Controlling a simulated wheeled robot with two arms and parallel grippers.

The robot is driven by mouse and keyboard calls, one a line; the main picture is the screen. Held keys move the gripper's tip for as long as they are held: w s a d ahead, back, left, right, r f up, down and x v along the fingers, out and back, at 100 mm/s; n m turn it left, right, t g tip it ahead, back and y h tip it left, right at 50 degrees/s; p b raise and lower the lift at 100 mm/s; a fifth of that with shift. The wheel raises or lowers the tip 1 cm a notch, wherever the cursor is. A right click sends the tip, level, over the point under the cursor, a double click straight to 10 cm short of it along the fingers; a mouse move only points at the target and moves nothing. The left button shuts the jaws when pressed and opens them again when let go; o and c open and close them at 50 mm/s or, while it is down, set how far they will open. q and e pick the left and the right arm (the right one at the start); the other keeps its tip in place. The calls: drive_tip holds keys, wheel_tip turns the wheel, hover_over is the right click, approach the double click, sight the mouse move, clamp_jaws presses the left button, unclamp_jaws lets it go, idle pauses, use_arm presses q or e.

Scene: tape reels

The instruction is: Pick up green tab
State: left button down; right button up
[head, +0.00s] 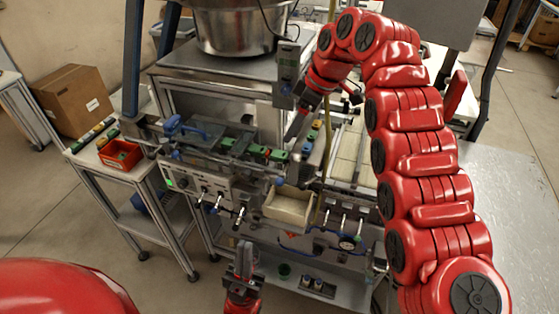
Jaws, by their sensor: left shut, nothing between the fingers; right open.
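Small green pieces (278,155) sit in a row on the rail of the machine in the middle of the view. Other green pieces (112,134) lie on the small side table at the left, next to the red bin (120,154). I cannot tell which one is the green tab. My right arm arches over from the right, and its gripper (297,124) is above the right end of the rail, open, its fingertips partly hard to make out. My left gripper (244,258) is shut and empty, pointing up in front of the machine, below the rail.
A cream open tray (290,207) is on the machine's front. A steel bowl (238,28) stands on top at the back. A cardboard box (74,101) is at the left. The floor at the lower left is free.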

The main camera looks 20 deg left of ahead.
drive_tip(key=p, duration=0.2)
approach(275, 153)
drive_tip(key=shift+s+a+f, duration=0.15)
drive_tip(key=shift+s+f, duration=0.1)
drive_tip(key=shift+f, duration=0.35)
drive_tip(key=shift+s+a+f, duration=0.15)
drive_tip(key=shift+s+f, duration=0.05)
drive_tip(key=shift+f, duration=0.45)
drive_tip(key=p+x, duration=0.4)
drive_tip(key=p, duration=0.1)
drive_tip(key=shift+w+a+f, duration=0.3)
drive_tip(key=shift+w, duration=0.1)
drive_tip(key=shift+w+a+f, duration=0.1)
drive_tip(key=shift+f, duration=0.25)
clamp_jaws()
